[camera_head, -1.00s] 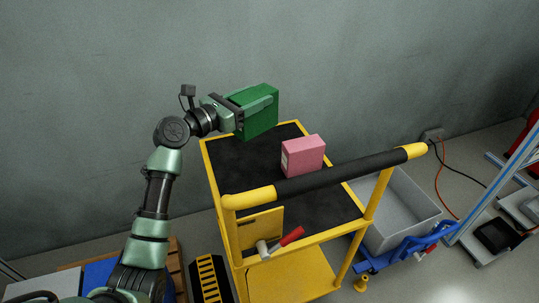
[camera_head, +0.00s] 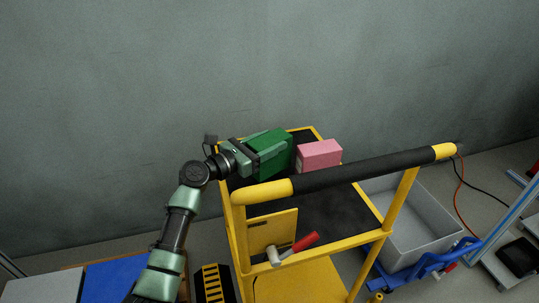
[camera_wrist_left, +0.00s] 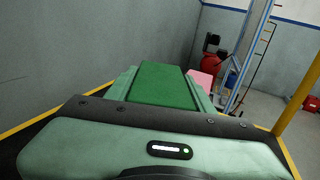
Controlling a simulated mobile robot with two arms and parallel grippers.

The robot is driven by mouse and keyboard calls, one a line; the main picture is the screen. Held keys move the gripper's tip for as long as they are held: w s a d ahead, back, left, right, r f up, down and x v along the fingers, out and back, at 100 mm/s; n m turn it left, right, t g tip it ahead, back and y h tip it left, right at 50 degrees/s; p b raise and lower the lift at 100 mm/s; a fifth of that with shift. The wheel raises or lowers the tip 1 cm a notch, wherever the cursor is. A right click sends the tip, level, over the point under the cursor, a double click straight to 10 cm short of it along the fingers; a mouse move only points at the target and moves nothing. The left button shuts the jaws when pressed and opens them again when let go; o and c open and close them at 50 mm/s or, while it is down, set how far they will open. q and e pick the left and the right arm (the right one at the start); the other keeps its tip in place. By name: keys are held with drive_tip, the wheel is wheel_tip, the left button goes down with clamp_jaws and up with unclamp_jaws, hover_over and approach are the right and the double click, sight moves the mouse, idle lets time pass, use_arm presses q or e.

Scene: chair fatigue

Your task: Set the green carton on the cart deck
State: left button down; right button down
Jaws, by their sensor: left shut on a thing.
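The green carton (camera_head: 273,154) is in my left gripper (camera_head: 262,152), which is shut on it. The carton is over the far left part of the cart deck (camera_head: 345,210), a black mat with a yellow rim. I cannot tell if its underside touches the deck. In the left wrist view the carton (camera_wrist_left: 165,86) sits between the two fingers. A pink box (camera_head: 320,155) stands on the deck just right of the carton; it also shows in the left wrist view (camera_wrist_left: 203,80). My right gripper is not in view.
The cart's black and yellow handle (camera_head: 350,172) crosses in front of the deck. A red-handled hammer (camera_head: 293,247) hangs at the cart's near side. A grey bin (camera_head: 415,220) stands to the right. A grey wall (camera_head: 250,60) is behind.

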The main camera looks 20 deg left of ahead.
use_arm(q)
wheel_tip(320, 180, down, 4)
drive_tip(key=shift+r+b, duration=0.2)
drive_tip(key=shift+b, duration=0.55)
drive_tip(key=c, duration=0.6)
unclamp_jaws()
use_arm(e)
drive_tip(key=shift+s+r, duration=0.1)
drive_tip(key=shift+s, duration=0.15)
use_arm(q)
drive_tip(key=shift+s, duration=0.1)
drive_tip(key=p+v, duration=0.1)
drive_tip(key=v, duration=0.5)
drive_tip(key=p+v, duration=0.1)
drive_tip(key=v, duration=0.3)
drive_tip(key=shift+s+a, duration=0.55)
drive_tip(key=shift+s, duration=0.2)
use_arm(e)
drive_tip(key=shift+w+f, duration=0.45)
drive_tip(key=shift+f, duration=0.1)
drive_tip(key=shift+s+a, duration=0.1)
